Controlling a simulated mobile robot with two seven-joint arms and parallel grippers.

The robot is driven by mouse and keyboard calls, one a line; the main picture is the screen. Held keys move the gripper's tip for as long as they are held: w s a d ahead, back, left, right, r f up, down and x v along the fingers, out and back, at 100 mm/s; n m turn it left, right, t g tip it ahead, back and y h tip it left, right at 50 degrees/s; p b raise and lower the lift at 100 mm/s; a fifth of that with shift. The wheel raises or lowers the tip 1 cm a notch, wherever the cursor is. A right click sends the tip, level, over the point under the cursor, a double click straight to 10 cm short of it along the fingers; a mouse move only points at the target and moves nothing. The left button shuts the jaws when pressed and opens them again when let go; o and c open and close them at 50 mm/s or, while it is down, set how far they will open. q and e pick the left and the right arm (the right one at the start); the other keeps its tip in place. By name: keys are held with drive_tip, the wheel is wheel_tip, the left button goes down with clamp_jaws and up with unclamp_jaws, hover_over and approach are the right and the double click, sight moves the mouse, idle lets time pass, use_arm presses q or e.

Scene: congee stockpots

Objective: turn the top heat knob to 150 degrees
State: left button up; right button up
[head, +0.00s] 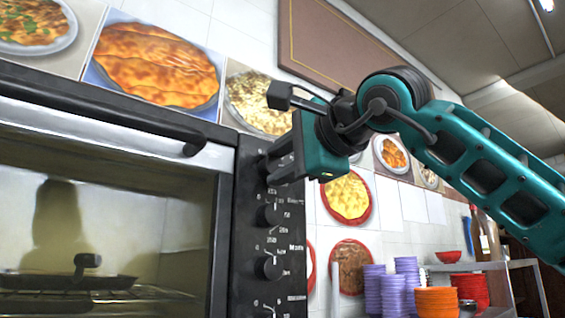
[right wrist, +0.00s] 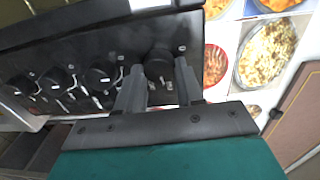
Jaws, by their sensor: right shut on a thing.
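The oven's black control panel (head: 245,250) carries a column of round black knobs with white markings. My right gripper (head: 272,170) reaches in from the right at the top of this column. In the right wrist view its two grey fingers (right wrist: 158,88) stand on either side of the top heat knob (right wrist: 160,62) and are shut on it. In the head view the gripper hides this knob, and I cannot read its setting. The pointer and numbers are too small in the wrist view. My left gripper is not in view.
Below are a second knob (head: 270,215) and a third knob (head: 269,267). The oven's glass door (head: 100,220) is shut, with its black handle (head: 110,119) across the top. Stacked purple bowls (head: 374,290) and orange bowls (head: 436,302) stand at the lower right.

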idle(0.5)
drive_tip(key=o, duration=1)
drive_tip(key=shift+o, duration=0.2)
drive_tip(key=shift+s+d, duration=0.1)
drive_tip(key=b+v, duration=0.1)
drive_tip(key=v, duration=1.1)
drive_tip(key=shift+s+d, duration=0.25)
drive_tip(key=shift+s, duration=0.05)
